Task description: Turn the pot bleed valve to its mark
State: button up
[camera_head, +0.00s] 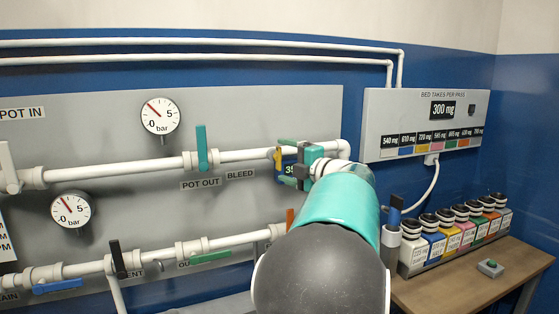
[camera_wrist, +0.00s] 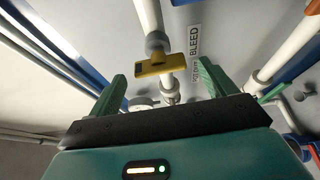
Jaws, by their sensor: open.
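The bleed valve has a yellow handle (camera_wrist: 158,64) on a white pipe, and its black-on-white BLEED label (camera_wrist: 194,45) is beside it in the wrist view. In the head view the yellow handle (camera_head: 278,158) shows only in part, beside my gripper (camera_head: 286,162). The wrist view shows my gripper (camera_wrist: 161,70) open, with its two green fingers apart and the handle appearing between and ahead of the tips. I cannot tell whether either finger touches it. I cannot make out the valve's mark.
The upper pipe carries a teal-handled POT OUT valve (camera_head: 201,148) left of the bleed valve. A lower pipe has a black handle (camera_head: 118,259) and a green handle (camera_head: 210,257). Two gauges are on the grey panel (camera_head: 110,120). Labelled bottles (camera_head: 437,244) stand on a wooden table (camera_head: 440,291) at right.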

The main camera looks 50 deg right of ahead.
jog(key=s+a, duration=0.1)
jog(key=s, duration=0.9)
jog(key=shift+a, duration=0.2)
jog(key=shift+r, duration=0.1)
jog(key=w+a+r+m+h, duration=0.3)
jog(key=w+a+m+h, duration=0.3)
jog(key=w+m, duration=0.25)
jog(key=w+a+f+m+g, duration=0.3)
jog(key=a+f+m, duration=0.25)
jog(key=a, duration=0.45)
jog(key=s+a+f+m+g+y, duration=0.1)
jog(key=s+a+f+g+y, duration=0.2)
jog(key=a+f, duration=0.3)
jog(key=s+a+f+g+y, duration=0.2)
jog(key=s+a+f, duration=0.3)
jog(key=a, duration=0.9)
jog(key=s+a+f+m+g+y, duration=0.1)
jog(key=s+a+f+g+y, duration=0.2)
jog(key=a+f, duration=0.5)
jog(key=s+a+g, duration=0.1)
jog(key=a, duration=0.1)
jog(key=shift+s+a+f+m+y, duration=0.3)
jog(key=shift+a+f, duration=0.1)
